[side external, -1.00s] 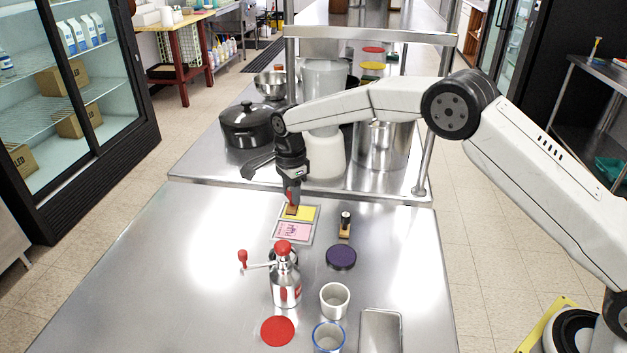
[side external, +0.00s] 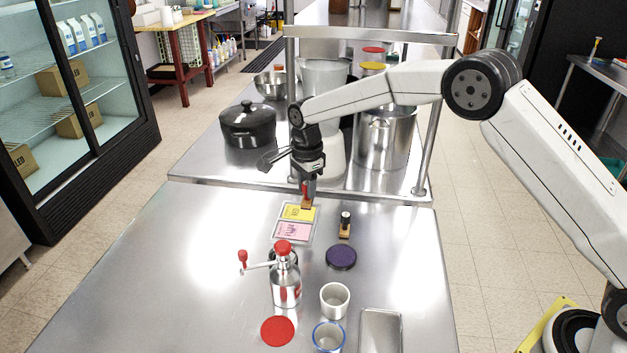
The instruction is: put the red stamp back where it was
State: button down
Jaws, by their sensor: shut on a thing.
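My gripper (side external: 307,191) points down at the back of the front table and is shut on the red stamp (side external: 306,203), which has a red handle and a wooden base. The stamp is upright at the far edge of a tray (side external: 279,238); I cannot tell whether it touches anything. The tray holds a yellow card (side external: 300,213) and, nearer, a pink card (side external: 292,231). Both cards show marks, too small to read. A black-handled stamp (side external: 345,224) stands right of the tray. A dark purple round pad (side external: 341,257) and a red round pad (side external: 278,331) lie nearer.
A white cup (side external: 335,300), a blue-rimmed glass (side external: 328,337) and a shallow metal tray (side external: 380,330) are at the front. The table's left side is clear.

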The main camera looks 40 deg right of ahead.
jog(key=s+d+r, duration=0.4)
jog(key=s+d, duration=0.7)
jog(key=s, duration=0.3)
jog(key=shift+s+d+r, duration=0.15)
jog(key=shift+s+d, duration=0.15)
jog(key=shift+s, duration=0.1)
jog(key=shift+w, duration=0.15)
jog(key=shift+w+d+f, duration=0.1)
jog(key=shift+w+f, duration=1.45)
jog(key=shift+w, duration=0.65)
jog(key=shift+w+d+f, duration=0.1)
jog(key=shift+w+f, duration=1.5)
jog(key=shift+w, duration=0.6)
jog(key=shift+w+d+f, duration=0.1)
jog(key=shift+w+f, duration=1.45)
jog(key=shift+w, duration=0.65)
jog(key=shift+w+f, duration=0.3)
jog(key=shift+f, duration=1.55)
jog(key=shift+f, duration=0.15)
